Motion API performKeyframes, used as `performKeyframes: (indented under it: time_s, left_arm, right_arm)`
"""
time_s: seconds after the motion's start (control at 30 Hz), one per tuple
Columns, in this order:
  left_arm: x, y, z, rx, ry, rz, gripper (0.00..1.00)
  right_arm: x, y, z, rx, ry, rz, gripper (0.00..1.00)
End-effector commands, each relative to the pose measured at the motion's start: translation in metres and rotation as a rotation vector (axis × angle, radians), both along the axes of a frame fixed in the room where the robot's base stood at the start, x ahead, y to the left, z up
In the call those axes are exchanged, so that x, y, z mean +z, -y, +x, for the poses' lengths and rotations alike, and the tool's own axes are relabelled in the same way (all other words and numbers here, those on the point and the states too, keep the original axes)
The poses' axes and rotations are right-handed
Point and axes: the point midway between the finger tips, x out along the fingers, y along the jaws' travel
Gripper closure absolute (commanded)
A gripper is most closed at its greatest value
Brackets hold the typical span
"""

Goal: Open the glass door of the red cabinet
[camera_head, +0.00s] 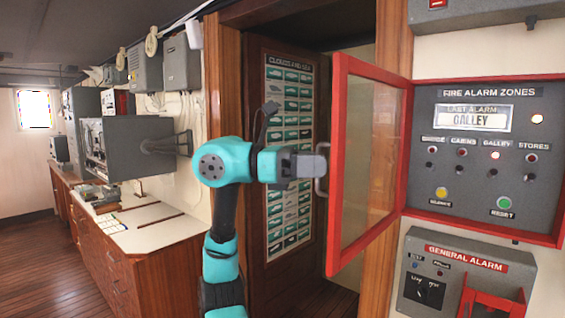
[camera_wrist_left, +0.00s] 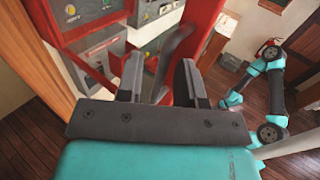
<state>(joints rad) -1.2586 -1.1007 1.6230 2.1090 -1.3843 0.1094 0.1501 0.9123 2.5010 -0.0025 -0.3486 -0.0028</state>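The red cabinet (camera_head: 484,82) is on the right wall in the head view, with its grey alarm panel exposed. Its red-framed glass door (camera_head: 368,150) stands wide open, swung out to the left from its hinge side. My left gripper (camera_head: 320,164) is at the grey door handle (camera_head: 321,186) on the door's free edge. In the left wrist view the handle (camera_wrist_left: 178,50) runs between the two fingers of this gripper (camera_wrist_left: 160,80), which stand apart with a gap around the bar. My right arm shows at the right of the wrist view; its gripper (camera_wrist_left: 232,101) is too small to read.
A general alarm box (camera_head: 466,268) is below the cabinet. A dark door with a poster (camera_head: 289,150) and wooden frame stand behind my left arm. A wooden counter (camera_head: 150,235) with grey equipment is at the left. Open floor (camera_head: 40,270) lies at the lower left.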

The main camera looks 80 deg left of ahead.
Motion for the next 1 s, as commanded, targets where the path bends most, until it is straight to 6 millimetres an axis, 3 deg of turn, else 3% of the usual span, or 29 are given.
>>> performKeyframes:
  time_s: [0.37, 1.0]
  left_arm:
    - [0.0, -0.012, -0.043, 0.005, 0.0, -0.002, 0.66]
    - [0.0, -0.04, -0.148, 0.004, -0.001, -0.003, 0.66]
  right_arm:
    - [0.0, 0.0, 0.0, 0.0, 0.0, 0.0, 0.57]
    - [0.0, 0.0, 0.0, 0.0, 0.0, 0.0, 0.57]
